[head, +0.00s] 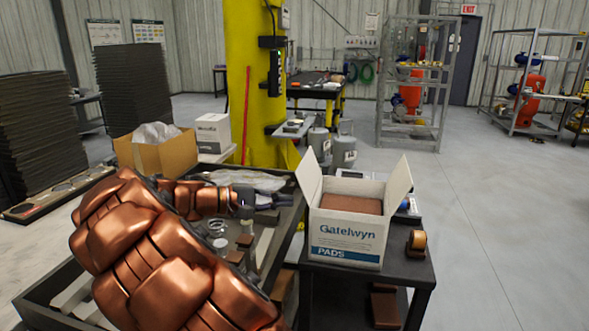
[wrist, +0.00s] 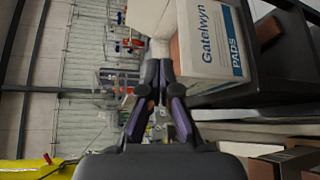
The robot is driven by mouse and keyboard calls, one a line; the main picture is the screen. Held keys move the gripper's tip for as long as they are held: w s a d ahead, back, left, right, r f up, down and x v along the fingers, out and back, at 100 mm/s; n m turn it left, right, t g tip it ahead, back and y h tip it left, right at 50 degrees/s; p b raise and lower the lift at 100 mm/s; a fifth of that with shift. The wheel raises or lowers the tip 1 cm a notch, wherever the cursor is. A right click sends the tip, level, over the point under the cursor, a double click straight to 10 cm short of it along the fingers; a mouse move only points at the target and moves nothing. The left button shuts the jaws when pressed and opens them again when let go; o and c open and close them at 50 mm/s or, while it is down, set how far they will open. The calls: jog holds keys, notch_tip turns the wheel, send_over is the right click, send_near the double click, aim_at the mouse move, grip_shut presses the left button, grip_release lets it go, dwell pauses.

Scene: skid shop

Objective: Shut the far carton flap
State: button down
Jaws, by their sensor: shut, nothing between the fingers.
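The white carton (head: 346,238), marked Gatelwyn PADS, stands on a dark cart with brown contents (head: 345,204) showing in its open top. Its left flap (head: 309,180) and right flap (head: 398,183) stand up. A pale panel (head: 352,186) rises behind the contents; I cannot tell clearly whether it is the far flap. My gripper (head: 262,198) is left of the carton, partly hidden by my arm. In the wrist view my gripper (wrist: 158,66) is shut and empty, with the sideways-turned carton (wrist: 208,62) beside its tips; contact is unclear.
A brown open box (head: 158,155) and yellow column (head: 250,90) stand behind. Floor at right is clear.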

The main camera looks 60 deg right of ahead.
jog(key=w+d+f+n+t+h, duration=0.1)
jog(key=w+d+f+h, duration=0.2)
jog(key=w, duration=0.5)
jog(key=w+d+f+n+h, duration=0.1)
jog(key=w+d+n+h, duration=0.1)
jog(key=w+d+h, duration=0.45)
jog(key=y+p, duration=0.2)
jog(key=y, duration=0.1)
send_near(305, 161)
jog(key=w+d, duration=0.2)
jog(key=d, duration=0.3)
jog(key=shift+s+d+r+p, duration=0.2)
jog(key=shift+s+p, duration=0.05)
jog(key=shift+s, duration=0.35)
jog(key=shift+s+d+r+p, duration=0.2)
jog(key=shift+s+d+r, duration=0.05)
jog(key=shift+s, duration=0.4)
jog(key=shift+s+d+r, duration=0.2)
jog(key=shift+s+d, duration=0.1)
jog(key=shift+s, duration=0.3)
